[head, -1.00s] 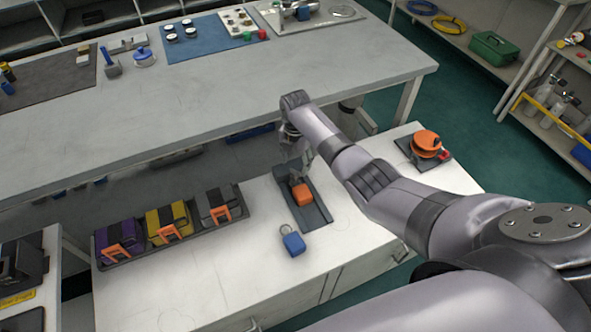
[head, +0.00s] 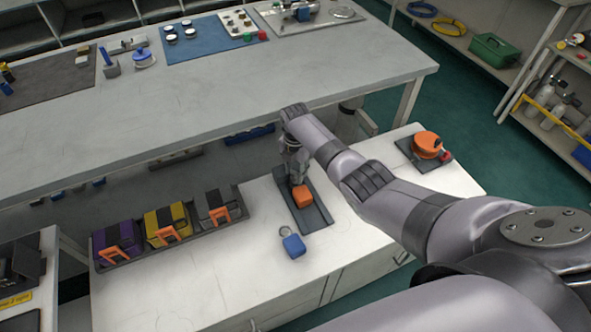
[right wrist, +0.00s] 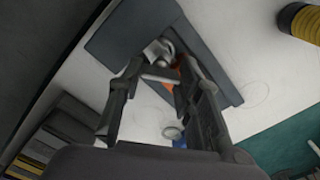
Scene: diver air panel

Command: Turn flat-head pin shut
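A dark rectangular base plate (head: 318,213) lies on the white cabinet top, with an orange block (head: 303,195) on it. My right gripper (head: 296,181) points down at the far part of this plate, beside the block. In the right wrist view, a silvery metal part (right wrist: 160,50), seemingly the flat-head pin, stands on the plate (right wrist: 120,40) by the fingertips. A pale bar (right wrist: 160,76) spans between the fingers of the right gripper (right wrist: 160,72); I cannot tell whether they press on it. The orange block is mostly hidden there. My left gripper is out of view.
A blue padlock-like block (head: 293,246) lies in front of the plate. A dark tray (head: 243,216) with purple, yellow and grey boxes is at left. An orange round device (head: 427,145) sits at right. The grey workbench (head: 230,95) stands behind.

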